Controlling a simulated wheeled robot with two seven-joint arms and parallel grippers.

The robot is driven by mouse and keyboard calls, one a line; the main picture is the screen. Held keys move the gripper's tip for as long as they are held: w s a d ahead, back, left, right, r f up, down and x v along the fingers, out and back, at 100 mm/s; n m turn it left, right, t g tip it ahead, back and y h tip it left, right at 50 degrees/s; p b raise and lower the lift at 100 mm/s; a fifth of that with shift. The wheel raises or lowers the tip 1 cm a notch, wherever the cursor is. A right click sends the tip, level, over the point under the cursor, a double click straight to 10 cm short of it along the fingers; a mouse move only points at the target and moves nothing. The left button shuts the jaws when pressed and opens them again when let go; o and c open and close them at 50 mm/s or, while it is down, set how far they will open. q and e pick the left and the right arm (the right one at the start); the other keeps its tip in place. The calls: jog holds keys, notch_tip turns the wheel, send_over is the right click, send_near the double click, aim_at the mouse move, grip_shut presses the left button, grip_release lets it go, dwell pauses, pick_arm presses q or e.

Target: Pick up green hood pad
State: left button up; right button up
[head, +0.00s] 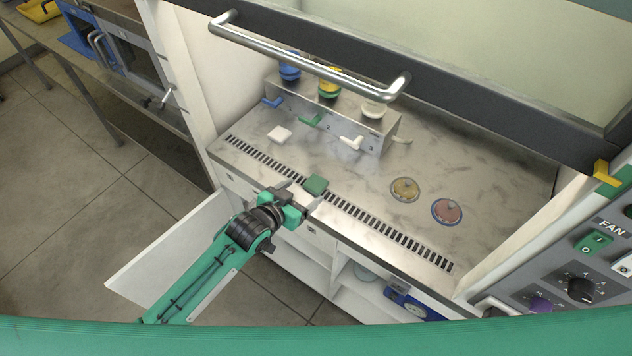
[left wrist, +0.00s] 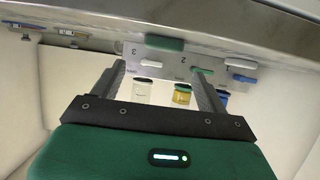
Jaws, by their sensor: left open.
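The green hood pad (head: 316,185) is a small flat square lying on the steel hood surface, on the slotted vent strip near the front edge. It also shows in the left wrist view (left wrist: 165,43), ahead of and between my fingers. My left gripper (head: 301,194) is at the front edge of the hood, just short of the pad. Its two fingers are apart and nothing is between them; they also show in the left wrist view (left wrist: 158,68). My right gripper is in neither view.
Two round dishes (head: 405,189) (head: 447,211) stand to the right. A raised sash with a bar handle (head: 310,62) hangs above. A white door (head: 170,250) stands open below.

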aim_at(315, 183)
pick_arm(q)
jog(key=shift+x, duration=0.8)
jog(key=shift+w+d+f+p, duration=0.25)
jog(key=shift+w+f+p, duration=0.1)
jog(key=shift+w+p, duration=0.15)
jog(key=shift+f+p+x, duration=0.25)
jog(key=shift+p+x, duration=0.25)
jog(key=shift+x, duration=1.4)
jog(key=shift+s+a, duration=0.1)
jog(key=shift+s, duration=0.05)
jog(key=shift+c, duration=0.5)
jog(key=c, duration=0.9)
jog(key=shift+c, duration=0.2)
